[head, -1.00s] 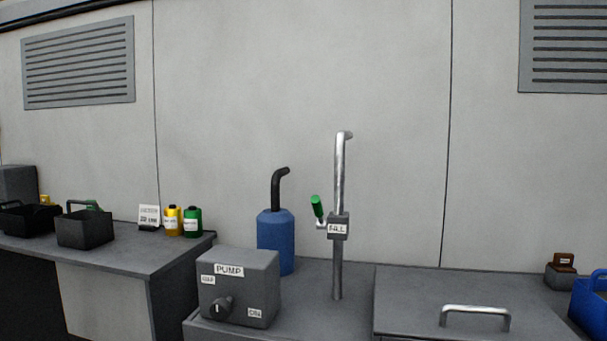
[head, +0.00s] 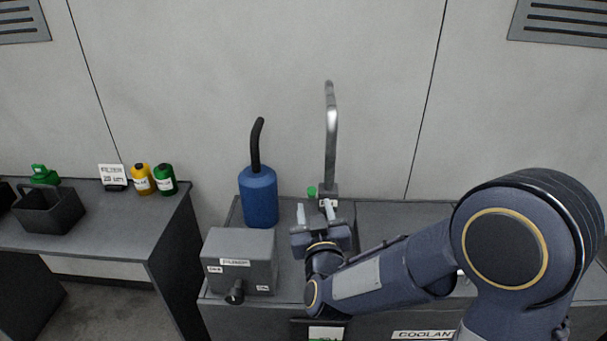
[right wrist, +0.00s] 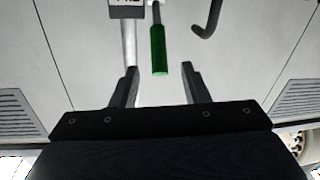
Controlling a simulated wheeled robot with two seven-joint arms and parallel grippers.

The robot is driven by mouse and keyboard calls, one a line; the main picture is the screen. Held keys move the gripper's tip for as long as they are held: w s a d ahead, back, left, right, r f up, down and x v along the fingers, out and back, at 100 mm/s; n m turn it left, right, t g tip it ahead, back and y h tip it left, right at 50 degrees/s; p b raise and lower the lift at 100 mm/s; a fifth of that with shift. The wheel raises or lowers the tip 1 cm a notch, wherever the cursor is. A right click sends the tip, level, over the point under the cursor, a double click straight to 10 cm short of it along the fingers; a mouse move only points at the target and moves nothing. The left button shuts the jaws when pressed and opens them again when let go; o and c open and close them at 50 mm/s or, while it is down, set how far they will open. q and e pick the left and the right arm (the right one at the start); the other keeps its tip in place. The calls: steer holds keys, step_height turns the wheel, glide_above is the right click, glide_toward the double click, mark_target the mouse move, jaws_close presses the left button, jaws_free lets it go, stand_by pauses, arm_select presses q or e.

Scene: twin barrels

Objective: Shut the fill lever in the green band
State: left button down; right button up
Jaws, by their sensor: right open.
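The fill lever has a green handle (head: 311,191) at the left of the grey valve box (head: 328,191) on the steel standpipe (head: 331,135). My right gripper (head: 317,212) is open and empty just in front of the lever. In the right wrist view the green handle (right wrist: 159,50) lies between the lines of my two fingers (right wrist: 160,70), with gaps on both sides. The standpipe (right wrist: 129,45) is beside it at the left there. No green band can be made out. My left gripper is not in view.
The pump box (head: 239,260) with its dark knob stands left of my right gripper. A blue bottle (head: 259,197) with a black bent spout stands behind it. The side table (head: 120,232) at left holds a dark caddy (head: 50,212) and yellow and green bottles.

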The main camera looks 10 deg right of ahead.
mark_target(313, 197)
steer(key=w, duration=0.4)
steer(key=w+d, duration=0.1)
steer(key=w, duration=0.2)
steer(key=shift+p, duration=0.35)
steer(key=shift+c, duration=0.2)
jaws_close()
